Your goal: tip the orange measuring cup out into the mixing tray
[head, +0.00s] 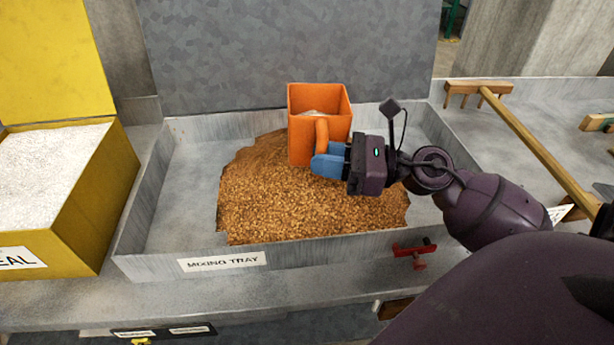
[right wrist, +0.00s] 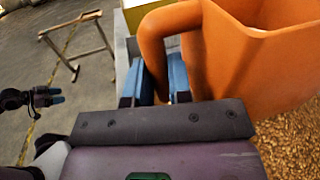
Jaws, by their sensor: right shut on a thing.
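The orange measuring cup (head: 335,102) is upright above the mixing tray (head: 150,215), over the grain heap. Something pale shows inside it in the head view. My right gripper (head: 328,162) is shut on the cup's handle; in the right wrist view its blue fingers (right wrist: 155,80) are at the handle and the cup (right wrist: 255,60) stands to the right. The tray holds a wide heap of brown grain (head: 300,215). My left gripper (right wrist: 52,97) shows small at the left edge of the right wrist view, away from the cup; its opening is unclear.
A yellow bin of white meal (head: 75,210) stands left of the tray. A wooden rake-like tool (head: 530,140) lies on the bench at the right. A grey panel (head: 290,50) rises behind the tray.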

